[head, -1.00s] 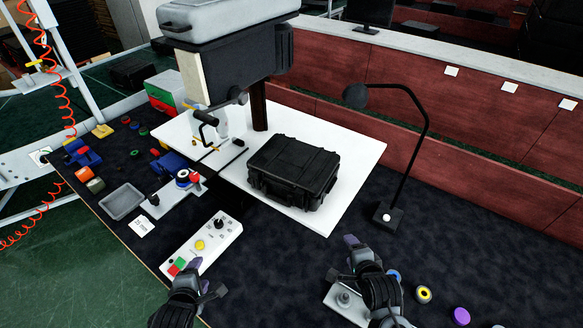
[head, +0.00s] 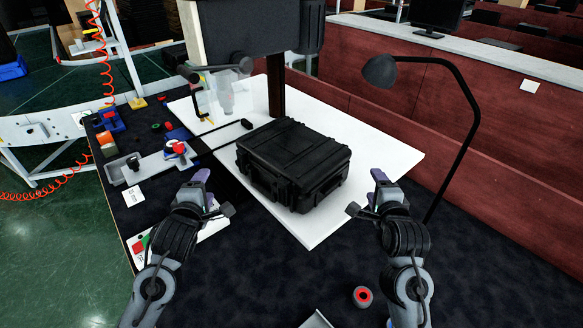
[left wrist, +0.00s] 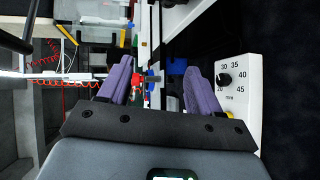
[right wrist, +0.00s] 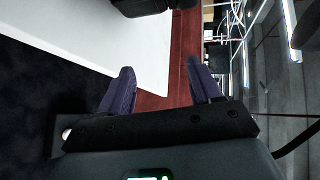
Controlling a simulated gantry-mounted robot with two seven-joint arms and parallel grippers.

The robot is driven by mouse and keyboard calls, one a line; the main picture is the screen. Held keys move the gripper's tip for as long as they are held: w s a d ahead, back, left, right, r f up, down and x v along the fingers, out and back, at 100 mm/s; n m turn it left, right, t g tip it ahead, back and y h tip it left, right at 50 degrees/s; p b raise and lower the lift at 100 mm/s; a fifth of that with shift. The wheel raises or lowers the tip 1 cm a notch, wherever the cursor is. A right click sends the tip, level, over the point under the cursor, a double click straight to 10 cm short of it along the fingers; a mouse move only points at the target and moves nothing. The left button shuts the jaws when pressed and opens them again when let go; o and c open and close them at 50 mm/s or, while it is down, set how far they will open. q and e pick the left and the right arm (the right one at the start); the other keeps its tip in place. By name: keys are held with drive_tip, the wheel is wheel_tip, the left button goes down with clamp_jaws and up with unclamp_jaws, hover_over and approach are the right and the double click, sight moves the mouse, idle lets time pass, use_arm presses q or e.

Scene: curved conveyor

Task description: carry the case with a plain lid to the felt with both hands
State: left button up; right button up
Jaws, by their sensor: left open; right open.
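A black case (head: 293,163) with a plain dark lid lies flat and closed on the white board (head: 385,152) in the middle of the head view. Its dark edge (right wrist: 150,5) shows at the top of the right wrist view. My left gripper (head: 207,193) is open and empty, to the left of the case and apart from it. My right gripper (head: 366,193) is open and empty, to the right of the case near the board's front right edge, also apart. I cannot make out the felt as a separate piece; a dark cloth-like surface (head: 275,285) covers the table.
A black lamp (head: 470,120) arches at the right. A dark post (head: 276,95) under a machine stands behind the case. A white control box (left wrist: 238,95) lies by my left gripper. A red ring-shaped piece (head: 362,296) sits at the front.

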use_arm(q)
drive_tip(key=shift+d, duration=0.15)
use_arm(e)
drive_tip(key=shift+d+r, duration=0.1)
use_arm(q)
drive_tip(key=shift+w, duration=0.1)
use_arm(e)
drive_tip(key=shift+w, duration=0.1)
drive_tip(key=x, duration=1.4)
drive_tip(key=shift+a, duration=0.75)
use_arm(q)
drive_tip(key=d+x, duration=0.1)
drive_tip(key=x, duration=1.2)
drive_tip(key=shift+w+d, duration=0.25)
drive_tip(key=shift+w, duration=0.15)
drive_tip(key=shift+f, duration=0.1)
